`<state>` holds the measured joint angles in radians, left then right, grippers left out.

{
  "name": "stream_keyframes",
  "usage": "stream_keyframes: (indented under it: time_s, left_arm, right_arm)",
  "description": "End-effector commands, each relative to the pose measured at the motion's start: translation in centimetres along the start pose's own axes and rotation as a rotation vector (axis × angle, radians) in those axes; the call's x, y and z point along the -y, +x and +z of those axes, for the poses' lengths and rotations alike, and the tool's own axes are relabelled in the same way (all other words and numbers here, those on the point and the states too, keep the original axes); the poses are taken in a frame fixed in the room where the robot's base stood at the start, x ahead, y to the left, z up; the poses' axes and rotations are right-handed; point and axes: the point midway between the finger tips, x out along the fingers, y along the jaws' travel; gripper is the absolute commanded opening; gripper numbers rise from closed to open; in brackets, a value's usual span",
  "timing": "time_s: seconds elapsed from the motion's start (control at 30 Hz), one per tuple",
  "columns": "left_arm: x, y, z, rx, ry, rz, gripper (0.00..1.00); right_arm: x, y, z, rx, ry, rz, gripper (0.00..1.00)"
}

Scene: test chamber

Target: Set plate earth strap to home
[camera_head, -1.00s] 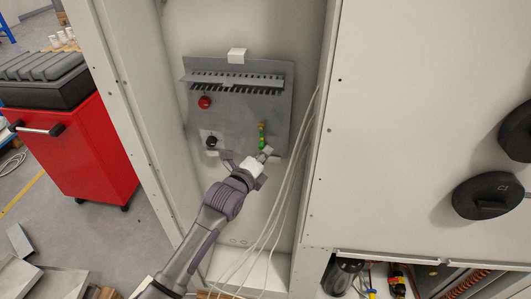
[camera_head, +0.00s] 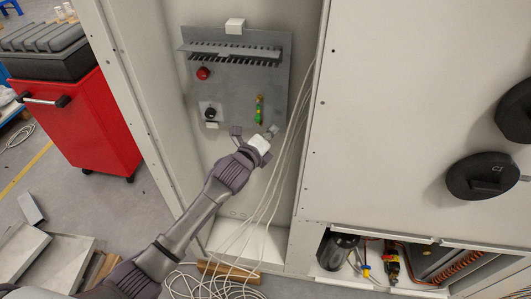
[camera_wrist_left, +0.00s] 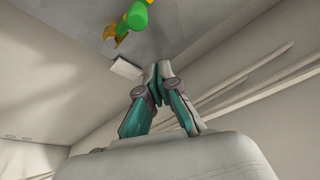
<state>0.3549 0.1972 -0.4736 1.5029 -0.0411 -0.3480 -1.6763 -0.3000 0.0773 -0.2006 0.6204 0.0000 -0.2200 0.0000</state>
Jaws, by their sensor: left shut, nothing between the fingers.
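The earth strap (camera_head: 259,110), a small green and yellow piece, stands nearly upright on the lower right of the grey plate (camera_head: 235,100) inside the cabinet. It also shows at the top of the left wrist view (camera_wrist_left: 135,18), as a green rounded end beside a yellow bracket. My left gripper (camera_head: 272,131) is just below and right of the strap, apart from it. In the left wrist view its fingertips (camera_wrist_left: 160,70) meet with nothing between them. My right gripper is not in view.
A red knob (camera_head: 203,73) and a black knob (camera_head: 210,113) sit on the plate's left side. Pale cables (camera_head: 283,160) hang close to the right of my gripper. The cabinet side walls bound the space. A red tool cart (camera_head: 80,125) stands outside left.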

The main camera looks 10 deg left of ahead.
Motion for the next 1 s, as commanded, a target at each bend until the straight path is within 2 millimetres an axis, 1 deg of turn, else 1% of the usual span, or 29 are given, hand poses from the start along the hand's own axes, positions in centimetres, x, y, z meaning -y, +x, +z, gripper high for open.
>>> stream_keyframes:
  time_s: [0.03,0.2,0.27,0.37,0.5,0.6,0.73,0.87,0.93,0.97,1.0]
  left_arm:
    - [-0.2,-0.8,0.0,0.000,0.002,-0.001,0.00]
    - [-0.3,-3.2,-0.2,-0.002,0.003,0.000,0.00]
    - [-0.3,-4.2,-0.2,-0.003,0.002,0.000,0.00]
    - [-0.3,-5.9,-0.3,-0.003,0.001,-0.001,0.00]
    - [-0.3,-8.1,-0.3,-0.004,0.002,-0.001,0.00]
    - [-0.2,-9.1,-0.3,-0.003,0.001,0.000,0.00]
    - [-0.1,-9.8,-0.3,-0.004,-0.001,0.000,0.00]
    - [-0.2,-10.0,-0.2,-0.004,-0.003,0.002,0.00]
    - [-0.9,-9.8,-0.4,-0.005,-0.021,0.015,0.00]
    - [-1.7,-9.7,-0.6,-0.005,-0.038,0.027,0.00]
    - [-3.0,-9.5,-0.9,-0.007,-0.070,0.050,0.00]
  right_arm:
    - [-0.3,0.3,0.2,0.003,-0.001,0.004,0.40]
    - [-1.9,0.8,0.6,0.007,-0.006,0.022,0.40]
    - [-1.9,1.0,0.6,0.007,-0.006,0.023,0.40]
    - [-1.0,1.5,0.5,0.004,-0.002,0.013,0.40]
    - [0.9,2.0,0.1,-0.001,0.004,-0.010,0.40]
    - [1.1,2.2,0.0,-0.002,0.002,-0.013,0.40]
    - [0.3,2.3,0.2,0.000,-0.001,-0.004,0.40]
    - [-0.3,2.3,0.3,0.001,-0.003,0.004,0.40]
    - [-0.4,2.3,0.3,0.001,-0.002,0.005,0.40]
    - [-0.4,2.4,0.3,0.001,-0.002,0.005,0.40]
    - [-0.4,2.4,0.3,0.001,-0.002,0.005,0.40]
